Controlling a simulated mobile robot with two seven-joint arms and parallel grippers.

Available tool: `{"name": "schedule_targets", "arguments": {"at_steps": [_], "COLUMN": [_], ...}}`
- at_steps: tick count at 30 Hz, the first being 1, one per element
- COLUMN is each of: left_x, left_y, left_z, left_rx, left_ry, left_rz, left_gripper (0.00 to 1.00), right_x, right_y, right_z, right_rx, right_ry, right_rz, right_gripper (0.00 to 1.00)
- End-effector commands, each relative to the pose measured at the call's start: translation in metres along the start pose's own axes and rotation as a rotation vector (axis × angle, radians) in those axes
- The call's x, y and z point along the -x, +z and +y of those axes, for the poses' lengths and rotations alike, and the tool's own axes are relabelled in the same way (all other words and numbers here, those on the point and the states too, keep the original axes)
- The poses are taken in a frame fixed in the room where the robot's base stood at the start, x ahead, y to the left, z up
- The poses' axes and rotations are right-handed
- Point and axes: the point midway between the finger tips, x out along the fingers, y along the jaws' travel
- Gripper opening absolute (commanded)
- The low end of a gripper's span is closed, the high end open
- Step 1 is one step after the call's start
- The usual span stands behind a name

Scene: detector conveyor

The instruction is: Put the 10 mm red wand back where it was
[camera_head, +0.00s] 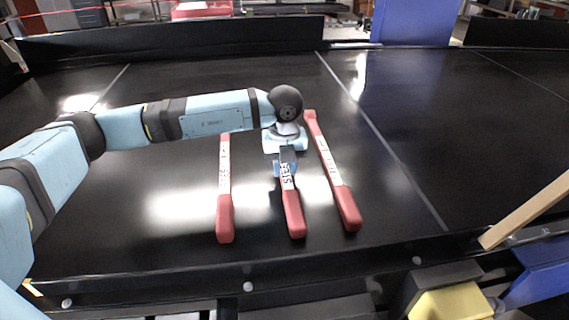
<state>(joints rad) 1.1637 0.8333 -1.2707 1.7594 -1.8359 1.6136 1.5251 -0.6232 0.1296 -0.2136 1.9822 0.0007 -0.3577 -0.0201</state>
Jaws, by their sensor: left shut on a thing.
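Three red wands with white labels are on or just over the black conveyor belt (120,200), side by side. The left wand (225,215) and the right wand (340,190) lie apart from the gripper. My left gripper (286,172) comes down on the middle wand (293,215) and is shut on it near its labelled part. The far end of the middle wand is hidden under my gripper and wrist. I cannot tell whether the middle wand touches the belt. The label sizes are too small to read surely. My right gripper is not in view.
A low black wall (180,40) runs along the far side, with a blue post (415,22) behind it. A wooden bar (525,210) juts in at the right, above a yellow block (450,303). The belt is bare on both sides of the wands.

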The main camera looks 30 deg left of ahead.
Motion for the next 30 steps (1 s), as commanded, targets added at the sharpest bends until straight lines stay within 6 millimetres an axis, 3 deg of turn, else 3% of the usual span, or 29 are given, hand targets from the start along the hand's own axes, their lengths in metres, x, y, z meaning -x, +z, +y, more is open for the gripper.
{"name": "schedule_targets", "arguments": {"at_steps": [11, 12, 15, 24, 30], "left_x": [-0.008, -0.008, -0.006, -0.004, 0.015], "left_y": [0.000, 0.000, 0.000, 0.000, 0.001], "left_z": [0.000, 0.000, 0.000, 0.000, -0.001], "left_rx": [-0.001, -0.001, -0.001, -0.001, -0.001], "left_ry": [-0.002, -0.001, -0.001, -0.001, -0.004], "left_rz": [-0.001, -0.001, -0.001, -0.001, -0.004], "left_gripper": [0.00, 0.29, 0.52, 0.53, 0.53], "right_x": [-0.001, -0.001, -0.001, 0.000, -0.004], "right_y": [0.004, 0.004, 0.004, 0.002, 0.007], "right_z": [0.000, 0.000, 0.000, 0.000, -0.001], "right_rx": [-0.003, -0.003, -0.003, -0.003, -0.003], "right_ry": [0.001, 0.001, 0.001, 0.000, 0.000], "right_rz": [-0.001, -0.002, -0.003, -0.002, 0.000], "right_gripper": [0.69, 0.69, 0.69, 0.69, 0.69]}}
